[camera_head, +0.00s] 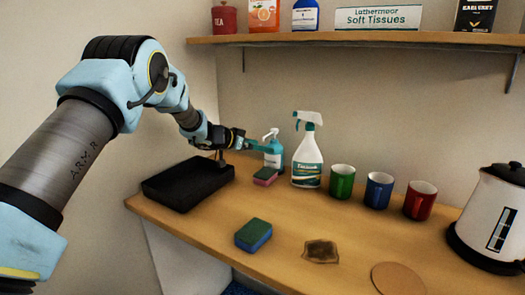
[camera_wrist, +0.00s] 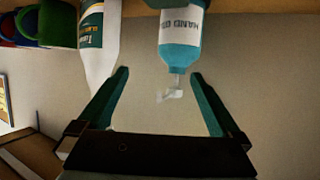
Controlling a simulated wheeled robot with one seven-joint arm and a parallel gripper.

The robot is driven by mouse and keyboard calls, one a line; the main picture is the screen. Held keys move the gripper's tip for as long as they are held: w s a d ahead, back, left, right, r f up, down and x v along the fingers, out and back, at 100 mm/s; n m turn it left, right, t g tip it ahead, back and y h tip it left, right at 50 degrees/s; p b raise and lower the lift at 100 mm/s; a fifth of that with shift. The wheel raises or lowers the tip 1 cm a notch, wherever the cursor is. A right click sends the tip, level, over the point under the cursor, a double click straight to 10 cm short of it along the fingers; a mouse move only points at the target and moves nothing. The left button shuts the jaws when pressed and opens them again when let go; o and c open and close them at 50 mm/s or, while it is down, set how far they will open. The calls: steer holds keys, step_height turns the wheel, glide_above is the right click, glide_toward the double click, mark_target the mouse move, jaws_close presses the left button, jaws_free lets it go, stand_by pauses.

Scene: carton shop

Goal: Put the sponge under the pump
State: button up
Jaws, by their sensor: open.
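The pump bottle (camera_head: 274,155), teal with a white pump top, stands at the back of the counter. In the wrist view it appears upside down, with a hand gel label (camera_wrist: 181,22). My gripper (camera_head: 262,148) is open and empty near it. Its teal fingers (camera_wrist: 158,75) show on either side of the pump head in the wrist view; I cannot tell whether they touch it. A pink sponge with a green top (camera_head: 265,176) lies just in front of the pump bottle. A blue sponge with a green top (camera_head: 253,235) lies nearer the counter's front edge.
A black tray (camera_head: 187,184) is left of the pump. A spray bottle (camera_head: 307,165) stands right of it, then green (camera_head: 342,182), blue (camera_head: 378,190) and red (camera_head: 420,200) mugs and a kettle (camera_head: 490,215). A brown pad (camera_head: 320,251) and round coaster (camera_head: 398,279) lie in front.

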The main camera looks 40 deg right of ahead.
steer(key=b+v, duration=0.2)
steer(key=v, duration=0.8)
